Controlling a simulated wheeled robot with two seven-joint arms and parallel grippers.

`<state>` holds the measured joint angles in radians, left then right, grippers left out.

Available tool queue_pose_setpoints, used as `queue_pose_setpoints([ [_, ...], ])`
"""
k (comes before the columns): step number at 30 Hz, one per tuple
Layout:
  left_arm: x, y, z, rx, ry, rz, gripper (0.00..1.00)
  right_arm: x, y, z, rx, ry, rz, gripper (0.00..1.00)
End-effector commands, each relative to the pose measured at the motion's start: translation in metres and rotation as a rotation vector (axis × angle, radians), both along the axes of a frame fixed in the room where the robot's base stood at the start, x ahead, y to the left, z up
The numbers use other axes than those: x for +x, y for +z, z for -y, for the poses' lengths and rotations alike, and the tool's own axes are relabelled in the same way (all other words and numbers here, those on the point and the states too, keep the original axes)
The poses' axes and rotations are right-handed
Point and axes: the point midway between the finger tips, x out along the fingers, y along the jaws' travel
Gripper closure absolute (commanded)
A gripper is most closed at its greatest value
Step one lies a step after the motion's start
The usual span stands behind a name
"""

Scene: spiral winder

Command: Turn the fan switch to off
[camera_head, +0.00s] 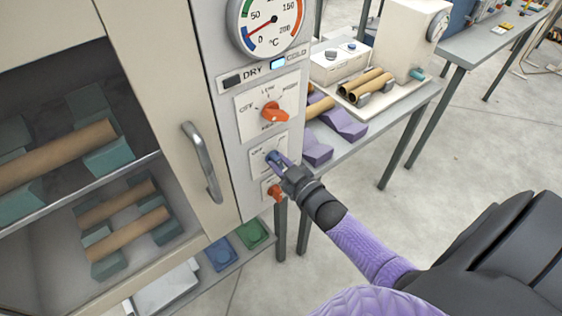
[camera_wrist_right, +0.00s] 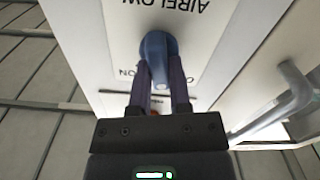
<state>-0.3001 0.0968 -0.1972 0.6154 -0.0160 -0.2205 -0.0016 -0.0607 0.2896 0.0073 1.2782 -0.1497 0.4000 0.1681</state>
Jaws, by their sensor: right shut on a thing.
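The fan switch is a blue knob (camera_head: 272,157) on a white plate of the cabinet's control panel, between two orange-red knobs. In the right wrist view the blue knob (camera_wrist_right: 157,45) shows close up, with upside-down AIRFLOW lettering above it. ON lettering shows at its left, and the label at its right is partly hidden. My right gripper (camera_head: 281,163) reaches the knob from the lower right. Its two fingers (camera_wrist_right: 160,78) stand on either side of the knob and are shut on it. I cannot tell exactly which label the knob points to. My left gripper is not in view.
An upper orange knob (camera_head: 274,112) and a lower orange-red knob (camera_head: 273,190) sit close to the blue one. A metal door handle (camera_head: 203,162) stands out at the left. A grey table (camera_head: 399,118) with tubes and purple blocks is behind, at the right.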

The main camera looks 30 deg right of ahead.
Motion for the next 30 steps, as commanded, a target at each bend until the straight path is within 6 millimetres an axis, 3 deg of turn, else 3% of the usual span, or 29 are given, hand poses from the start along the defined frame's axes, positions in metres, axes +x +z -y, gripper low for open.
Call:
queue_pose_setpoints([
  [15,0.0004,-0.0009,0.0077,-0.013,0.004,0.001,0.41,-0.0007,-0.0021,-0.0022,-0.359,0.000,0.026,1.00],
  [30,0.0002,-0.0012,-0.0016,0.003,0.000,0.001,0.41,-0.0008,-0.0026,-0.0026,-0.455,0.000,0.033,1.00],
])
